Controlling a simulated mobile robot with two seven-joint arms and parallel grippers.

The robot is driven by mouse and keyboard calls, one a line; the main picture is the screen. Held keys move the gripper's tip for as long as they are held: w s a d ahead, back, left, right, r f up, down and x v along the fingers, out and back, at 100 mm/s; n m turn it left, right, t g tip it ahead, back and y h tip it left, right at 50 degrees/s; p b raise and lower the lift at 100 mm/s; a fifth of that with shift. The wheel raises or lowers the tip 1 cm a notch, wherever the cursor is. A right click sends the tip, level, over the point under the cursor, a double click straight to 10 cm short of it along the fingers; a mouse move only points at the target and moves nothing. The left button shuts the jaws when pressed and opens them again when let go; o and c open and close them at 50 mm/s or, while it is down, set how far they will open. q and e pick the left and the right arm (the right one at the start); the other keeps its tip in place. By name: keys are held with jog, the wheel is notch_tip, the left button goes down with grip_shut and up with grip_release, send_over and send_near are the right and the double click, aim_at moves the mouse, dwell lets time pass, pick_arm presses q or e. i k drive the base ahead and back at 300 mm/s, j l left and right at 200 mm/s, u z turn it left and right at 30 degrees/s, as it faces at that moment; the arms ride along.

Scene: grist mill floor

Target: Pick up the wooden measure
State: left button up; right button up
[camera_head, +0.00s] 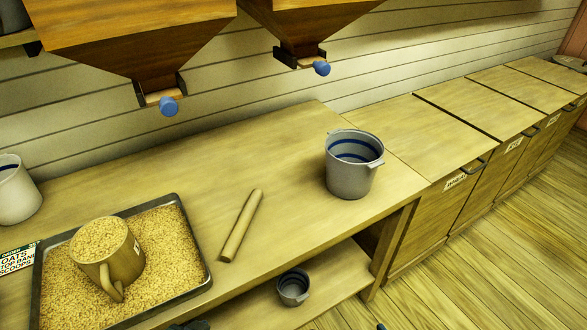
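The wooden measure (124,266) is a round, mug-like vessel with a handle at its front and a small pale label on its right side. It is filled to the top with grain and stands upright in a dark-rimmed tray (192,229) of loose grain at the lower left. Its base is partly hidden by the grain. Only small dark bits show at the bottom edge, apparently the tips of my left gripper (190,325) and my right gripper (380,327). Both are well apart from the measure, and their fingers are cut off by the frame.
A wooden rod (241,225) lies right of the tray. A grey pail (350,178) with blue bands stands farther right, and a white vessel (15,192) at far left. Two hoppers (135,40) overhang the bench.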

aim_at(105, 248)
jog(key=u, duration=1.5)
